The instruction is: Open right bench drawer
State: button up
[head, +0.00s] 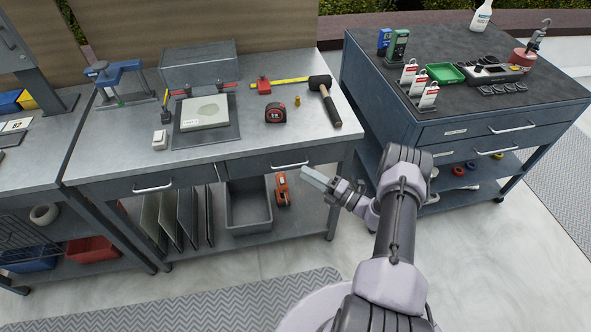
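The middle workbench (185,165) has two drawers side by side under its top. The right bench drawer (252,167) looks shut, its front flush with the bench; its silver bar handle (290,165) is at its right part. The left bench drawer (118,189) also looks shut, with a similar handle (153,187). My gripper (311,174) is just right of the right drawer's handle and a little lower in the picture, in front of the bench's right end. It seems apart from the handle. Its fingers overlap in this view, so their opening is unclear.
A hammer (325,100), tape measure (275,112) and grey slab (205,113) lie on the bench top. A grey bin (248,205) and an orange tool (282,190) sit on the lower shelf. A blue drawer cabinet (440,135) stands at right. The floor in front is clear.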

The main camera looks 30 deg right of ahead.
aim_at(296, 168)
jog(key=x, duration=0.5)
jog(key=shift+b, duration=0.35)
grip_shut()
dwell(1.0)
